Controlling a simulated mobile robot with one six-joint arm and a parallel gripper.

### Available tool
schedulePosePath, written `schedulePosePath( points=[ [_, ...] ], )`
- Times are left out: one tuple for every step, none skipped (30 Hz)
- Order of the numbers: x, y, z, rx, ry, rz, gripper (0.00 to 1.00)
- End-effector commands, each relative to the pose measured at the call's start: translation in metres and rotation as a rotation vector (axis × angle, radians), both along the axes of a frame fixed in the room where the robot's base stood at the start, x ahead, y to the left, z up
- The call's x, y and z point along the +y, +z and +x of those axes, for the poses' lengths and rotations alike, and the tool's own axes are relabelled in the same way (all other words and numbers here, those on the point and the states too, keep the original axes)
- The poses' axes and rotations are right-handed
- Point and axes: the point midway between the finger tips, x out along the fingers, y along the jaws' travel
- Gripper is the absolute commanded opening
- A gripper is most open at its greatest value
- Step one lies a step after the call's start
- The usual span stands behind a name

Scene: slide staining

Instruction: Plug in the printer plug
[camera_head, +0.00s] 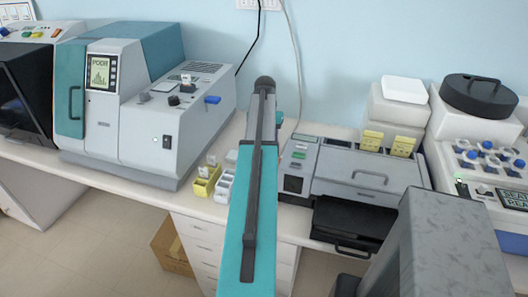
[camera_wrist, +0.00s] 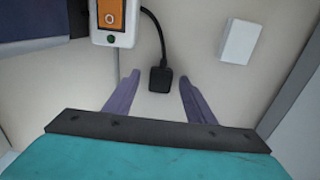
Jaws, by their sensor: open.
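In the wrist view a black plug (camera_wrist: 160,80) lies against a cream surface. A black cable runs from it up and left, passing beside a white unit (camera_wrist: 112,38) with an orange switch and a dark green dot. My gripper (camera_wrist: 160,76) is open, with one purple finger on each side of the plug and a gap on both sides. In the head view, my gripper and the plug are hidden behind my teal arm. A grey machine with a black front tray (camera_head: 358,172), perhaps the printer, stands right of my arm.
A white block (camera_wrist: 238,41) lies right of the fingers in the wrist view. In the head view, a large grey and teal machine (camera_head: 125,130) stands left, small yellow and white holders (camera_head: 204,182) stand beside my arm, and a white wall socket (camera_head: 258,4) is at the top.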

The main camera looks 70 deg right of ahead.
Motion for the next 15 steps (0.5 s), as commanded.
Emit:
schedulePosePath(
  points=[
    [0.0001, 0.0001, 0.0001, 0.0, 0.0, 0.0, 0.5],
    [0.0001, 0.0001, 0.0001, 0.0, 0.0, 0.0, 0.5],
    [0.0001, 0.0002, 0.0002, 0.0, 0.0, 0.0, 0.5],
    [0.0001, 0.0002, 0.0002, 0.0, 0.0, 0.0, 0.5],
    [0.0001, 0.0001, 0.0002, 0.0, 0.0, 0.0, 0.5],
    [0.0001, 0.0002, 0.0003, 0.0, 0.0, 0.0, 0.5],
    [0.0001, 0.0002, 0.0003, 0.0, 0.0, 0.0, 0.5],
    [0.0001, 0.0002, 0.0003, 0.0, 0.0, 0.0, 0.5],
    [0.0001, 0.0002, 0.0004, 0.0, 0.0, 0.0, 0.43],
    [0.0002, 0.0002, 0.0004, 0.0, 0.001, 0.0, 0.38],
    [0.0002, 0.0002, 0.0004, 0.0, 0.001, 0.0, 0.33],
    [0.0002, 0.0002, 0.0004, 0.0, 0.001, 0.0, 0.26],
    [0.0002, 0.0002, 0.0005, 0.0, 0.001, 0.0, 0.21],
    [0.0002, 0.0002, 0.0005, 0.0, 0.001, 0.0, 0.16],
    [0.0002, 0.0002, 0.0005, 0.0, 0.001, 0.0, 0.1]
  ],
)
